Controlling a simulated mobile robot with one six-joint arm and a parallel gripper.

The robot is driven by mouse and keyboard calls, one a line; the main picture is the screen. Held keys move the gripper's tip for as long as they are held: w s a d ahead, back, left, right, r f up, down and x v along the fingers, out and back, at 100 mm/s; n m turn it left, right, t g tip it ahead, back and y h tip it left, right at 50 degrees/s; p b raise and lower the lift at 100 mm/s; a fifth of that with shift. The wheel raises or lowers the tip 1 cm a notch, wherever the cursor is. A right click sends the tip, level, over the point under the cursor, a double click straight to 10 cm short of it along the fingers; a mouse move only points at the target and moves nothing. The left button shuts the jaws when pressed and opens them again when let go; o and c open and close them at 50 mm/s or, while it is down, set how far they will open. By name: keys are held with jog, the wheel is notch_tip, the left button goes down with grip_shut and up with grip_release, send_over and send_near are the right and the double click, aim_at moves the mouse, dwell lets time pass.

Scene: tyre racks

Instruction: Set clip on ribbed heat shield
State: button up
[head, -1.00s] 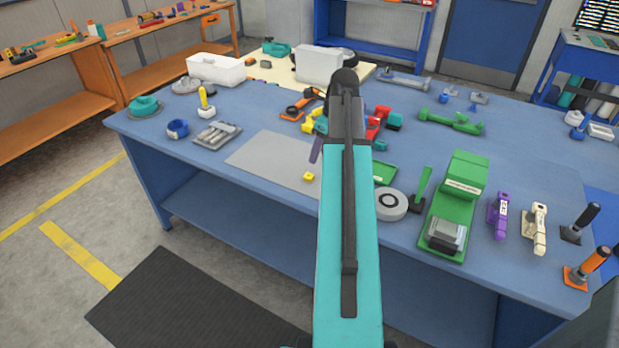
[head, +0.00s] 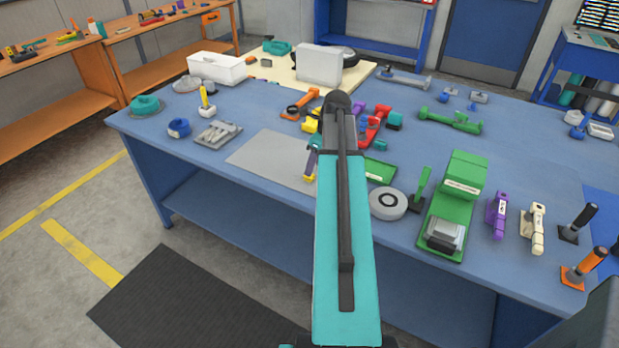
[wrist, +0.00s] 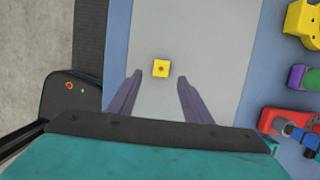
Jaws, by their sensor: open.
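A small yellow block with a dark spot on top, possibly the clip (wrist: 160,68), sits on the grey mat. In the wrist view it shows between and slightly beyond the tips of my gripper (wrist: 160,79). My gripper is open, with two purple fingers spread apart and nothing between them. In the head view my arm hides most of the gripper; one purple finger shows left of the arm. A grey ribbed piece, possibly the ribbed heat shield (head: 217,134), lies on the left part of the blue table. I cannot confirm either name.
The grey mat (head: 262,158) is otherwise clear. Red, yellow and purple parts crowd the area behind my arm. A white tape roll (head: 388,203) and a green fixture (head: 455,215) stand to the right. A blue ring (head: 178,128) and white bin (head: 217,69) are at left.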

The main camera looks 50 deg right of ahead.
jog(key=shift+f, duration=0.1)
jog(key=shift+w+p+x, duration=0.25)
jog(key=shift+p+x, duration=0.6)
jog(key=shift+x, duration=1.6)
grip_shut()
jog(key=shift+r, duration=0.2)
